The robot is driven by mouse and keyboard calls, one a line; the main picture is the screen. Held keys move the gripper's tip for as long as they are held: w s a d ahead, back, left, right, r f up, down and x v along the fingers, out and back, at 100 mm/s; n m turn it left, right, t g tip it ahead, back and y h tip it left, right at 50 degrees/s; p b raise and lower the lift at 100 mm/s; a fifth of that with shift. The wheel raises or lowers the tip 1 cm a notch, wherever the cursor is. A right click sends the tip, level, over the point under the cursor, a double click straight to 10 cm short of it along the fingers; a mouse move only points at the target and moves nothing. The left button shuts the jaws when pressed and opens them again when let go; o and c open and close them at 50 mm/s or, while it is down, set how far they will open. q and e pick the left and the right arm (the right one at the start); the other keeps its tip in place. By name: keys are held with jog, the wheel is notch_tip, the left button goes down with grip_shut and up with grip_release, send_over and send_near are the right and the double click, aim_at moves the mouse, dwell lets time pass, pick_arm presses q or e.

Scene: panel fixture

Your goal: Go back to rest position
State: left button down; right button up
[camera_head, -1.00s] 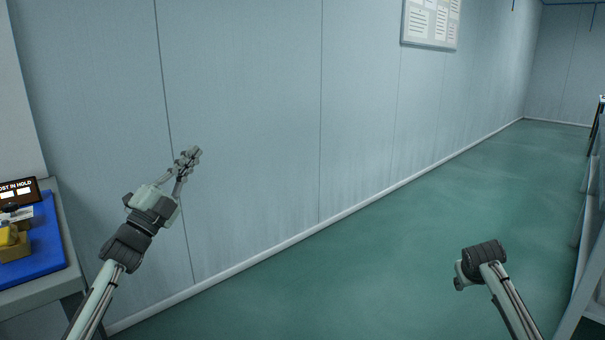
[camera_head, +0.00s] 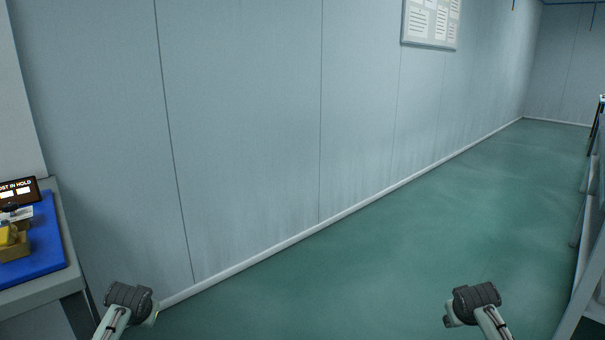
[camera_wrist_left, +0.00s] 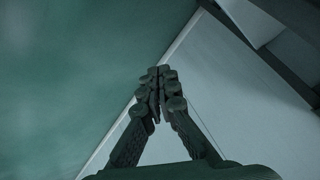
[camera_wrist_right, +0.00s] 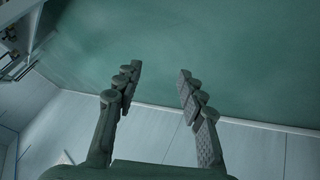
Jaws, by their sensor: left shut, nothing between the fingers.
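My left gripper (camera_wrist_left: 158,92) shows in the left wrist view with its fingers together and nothing between them. Behind it are the green floor and the pale wall. My right gripper (camera_wrist_right: 156,88) shows in the right wrist view with its fingers apart and nothing between them. In the head view only parts of both my arms show, low at the left and low at the right, at about equal height. Both grippers are hidden in the head view.
A table (camera_head: 40,294) with a blue mat (camera_head: 48,232), a yellow item and a small dark sign (camera_head: 19,191) stands at the left edge. A pale panelled wall (camera_head: 250,120) runs across. A grey frame (camera_head: 590,230) stands at the right edge. The green floor (camera_head: 400,250) between is clear.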

pick_arm(q)
jog(key=s+d+f+g+h, duration=0.1)
jog(key=s+d+f, duration=0.2)
jog(key=s, duration=0.8)
jog(key=s+d+f+g, duration=0.1)
jog(key=s+d+f, duration=0.3)
jog(key=s, duration=0.8)
jog(key=s+d+f+g+h, duration=0.1)
jog(key=s+d+f, duration=0.3)
jog(key=s+f, duration=0.3)
jog(key=s, duration=0.4)
jog(key=shift+s+d+f+m+g+h, duration=0.2)
jog(key=shift+s+f+m+g+h, duration=0.1)
jog(key=shift+s+m, duration=0.1)
pick_arm(e)
jog(key=s+a+f+g+y, duration=0.1)
jog(key=s+a+f, duration=0.3)
jog(key=s, duration=0.7)
jog(key=s+a+f+g, duration=0.1)
jog(key=s+a+f, duration=0.2)
jog(key=s, duration=0.9)
jog(key=s+a+f+g+y, duration=0.1)
jog(key=s+a+f, duration=0.3)
jog(key=s+f, duration=0.3)
jog(key=s, duration=0.4)
jog(key=shift+s+a+f+n+y, duration=0.25)
jog(key=shift+a+f+n+y, duration=0.05)
jog(key=shift+a+f+n, duration=0.1)
